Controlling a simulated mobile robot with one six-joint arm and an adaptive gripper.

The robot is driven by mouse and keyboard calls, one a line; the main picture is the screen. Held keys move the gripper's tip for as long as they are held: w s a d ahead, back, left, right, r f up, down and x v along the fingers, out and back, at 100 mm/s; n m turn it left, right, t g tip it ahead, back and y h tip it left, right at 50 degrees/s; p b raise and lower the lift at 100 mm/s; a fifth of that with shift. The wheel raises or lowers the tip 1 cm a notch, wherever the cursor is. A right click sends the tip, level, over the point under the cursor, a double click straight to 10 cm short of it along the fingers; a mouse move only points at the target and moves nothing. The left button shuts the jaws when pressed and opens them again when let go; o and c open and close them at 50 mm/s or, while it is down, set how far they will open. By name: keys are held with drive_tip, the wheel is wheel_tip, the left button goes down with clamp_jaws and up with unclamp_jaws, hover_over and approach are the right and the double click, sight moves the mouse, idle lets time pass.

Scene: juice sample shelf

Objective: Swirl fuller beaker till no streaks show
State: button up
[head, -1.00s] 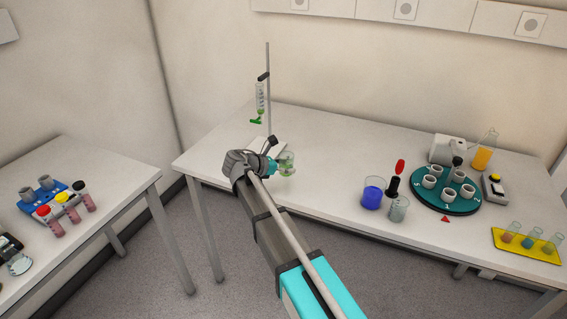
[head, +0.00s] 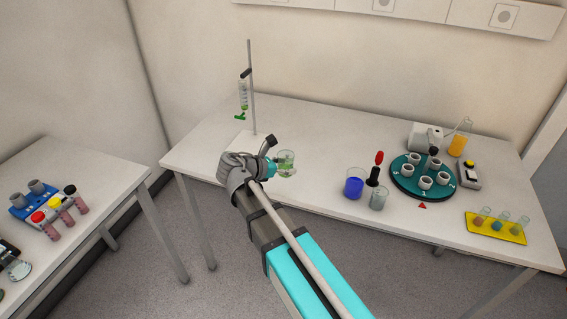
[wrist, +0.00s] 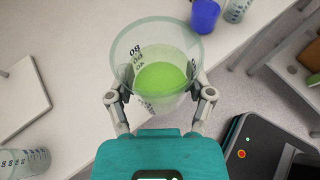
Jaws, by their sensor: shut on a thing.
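My gripper (wrist: 158,100) is shut around a clear beaker (wrist: 185,55) in the wrist view, one finger on each side of its wall. The beaker holds bright green liquid (wrist: 162,76), which looks even in colour there; no streaks can be made out. In the head view the held beaker (head: 287,158) looks upright near the table's front edge, with greenish liquid low in it. I cannot tell in that view how far it is above the table. A beaker of blue liquid (head: 354,189) and a pale, greyish beaker (head: 378,200) stand to its right.
A burette stand (head: 252,90) is behind my gripper. To the right are a dropper bottle (head: 374,172), a teal carousel (head: 410,187) with several cups, and a yellow rack (head: 480,229) with tubes. The table (head: 310,120) is clear at the back middle.

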sight(291, 153)
idle(0.6)
drive_tip(key=shift+r+p, duration=2.55)
drive_tip(key=shift+s, duration=0.1)
